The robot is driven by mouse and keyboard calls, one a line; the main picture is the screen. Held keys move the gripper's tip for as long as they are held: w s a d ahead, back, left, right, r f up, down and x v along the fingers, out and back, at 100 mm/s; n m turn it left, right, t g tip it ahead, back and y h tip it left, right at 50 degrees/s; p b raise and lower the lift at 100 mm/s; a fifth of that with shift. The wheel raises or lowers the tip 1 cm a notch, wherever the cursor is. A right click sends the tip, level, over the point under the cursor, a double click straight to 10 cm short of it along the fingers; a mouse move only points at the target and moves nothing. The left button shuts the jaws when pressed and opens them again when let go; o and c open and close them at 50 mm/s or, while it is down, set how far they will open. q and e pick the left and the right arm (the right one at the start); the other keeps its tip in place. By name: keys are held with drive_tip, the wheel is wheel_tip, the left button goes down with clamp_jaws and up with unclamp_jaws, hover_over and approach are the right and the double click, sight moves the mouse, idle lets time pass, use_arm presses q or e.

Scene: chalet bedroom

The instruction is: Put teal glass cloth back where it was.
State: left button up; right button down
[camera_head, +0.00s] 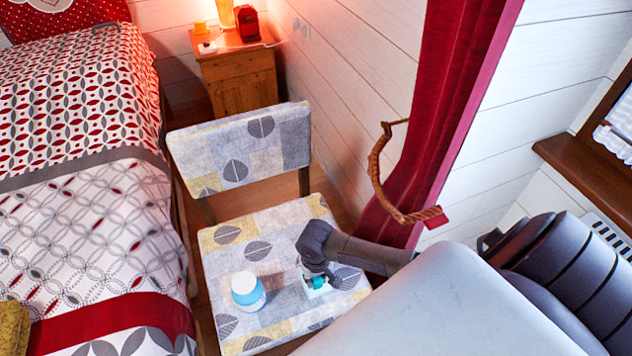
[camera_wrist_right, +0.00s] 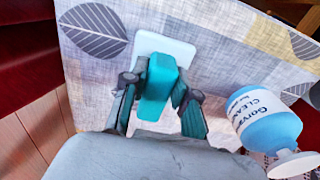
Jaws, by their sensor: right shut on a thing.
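The teal glass cloth (camera_wrist_right: 157,80) is a small folded strip between the fingers of my right gripper (camera_wrist_right: 158,98). The gripper is shut on it. In the head view the gripper (camera_head: 314,275) points down at the chair seat, with the teal cloth (camera_head: 318,282) at its tips. A flat white square (camera_wrist_right: 178,50) lies on the seat under the cloth. I cannot tell whether the cloth touches it. My left gripper is not in view.
The patterned chair (camera_head: 222,255) stands beside the bed (camera_head: 85,200). A blue and white cleaner bottle (camera_head: 248,291) stands on the seat, left of the gripper; it also shows in the wrist view (camera_wrist_right: 265,120). A red curtain (camera_head: 440,110) hangs behind the arm.

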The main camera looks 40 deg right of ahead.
sight(316, 278)
drive_tip(key=shift+f, duration=0.75)
drive_tip(key=shift+f, duration=0.15)
drive_tip(key=c, duration=0.9)
unclamp_jaws()
wheel_tip(316, 278, up, 12)
drive_tip(key=p, duration=0.2)
drive_tip(key=shift+a+p, duration=0.1)
drive_tip(key=shift+p, duration=0.3)
